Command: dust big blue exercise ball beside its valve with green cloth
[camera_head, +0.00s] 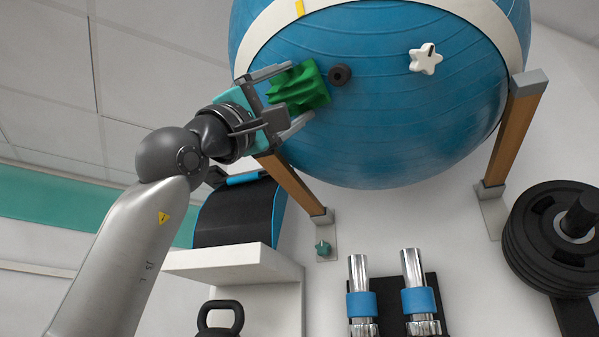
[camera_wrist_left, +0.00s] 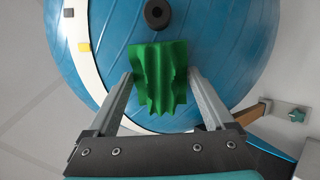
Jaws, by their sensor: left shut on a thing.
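The big blue exercise ball (camera_head: 400,125) rests high on wall brackets in the head view and fills the upper part of the left wrist view (camera_wrist_left: 215,40). Its dark round valve (camera_head: 340,75) also shows in the left wrist view (camera_wrist_left: 157,14). My left gripper (camera_head: 300,98) is shut on the crumpled green cloth (camera_head: 298,88), which lies just left of the valve. In the left wrist view the cloth (camera_wrist_left: 160,80) is between the fingers, just below the valve. Whether the cloth touches the ball is hard to tell. My right gripper is not in view.
A white star-shaped piece (camera_head: 426,59) is on the ball, right of the valve. Wooden bracket arms (camera_head: 515,130) flank the ball. Below are a white shelf (camera_head: 235,262) with a black-and-blue item (camera_head: 238,213), a kettlebell (camera_head: 218,320), chrome dumbbells (camera_head: 415,280) and black weight plates (camera_head: 545,245).

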